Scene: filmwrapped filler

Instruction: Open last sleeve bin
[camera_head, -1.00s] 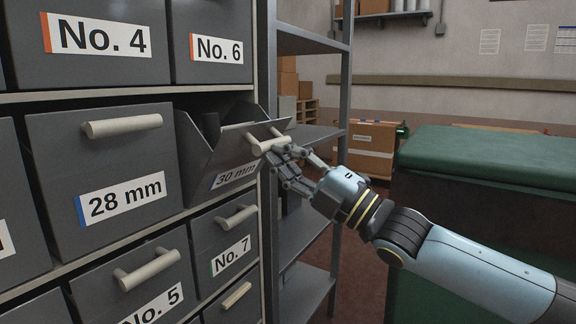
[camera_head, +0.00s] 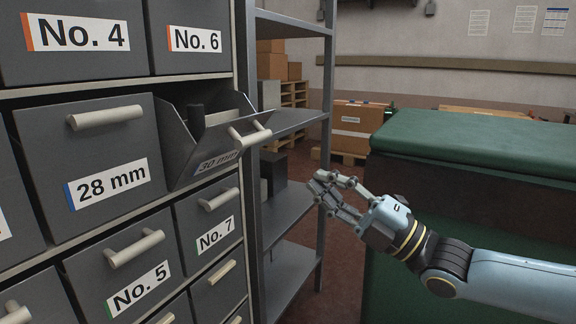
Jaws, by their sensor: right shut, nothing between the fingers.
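The bin labelled 30 mm (camera_head: 188,147) is tilted open in the rack, its front leaning out and its top gaping. Something dark stands inside it; its contents are otherwise hidden. Its pale bar handle (camera_head: 250,134) is free, with nothing touching it. My right gripper (camera_head: 318,190) is shut and empty, to the right of and below the handle, clear of the bin, in front of the grey shelving. My left gripper is not in view.
Closed bins surround it: 28 mm (camera_head: 92,160), No. 4 (camera_head: 70,60), No. 6 (camera_head: 192,65), No. 7 (camera_head: 213,238) and No. 5 (camera_head: 105,255). Grey open shelving (camera_head: 282,214) stands right of the rack. A green-covered bench (camera_head: 470,160) stands at the right.

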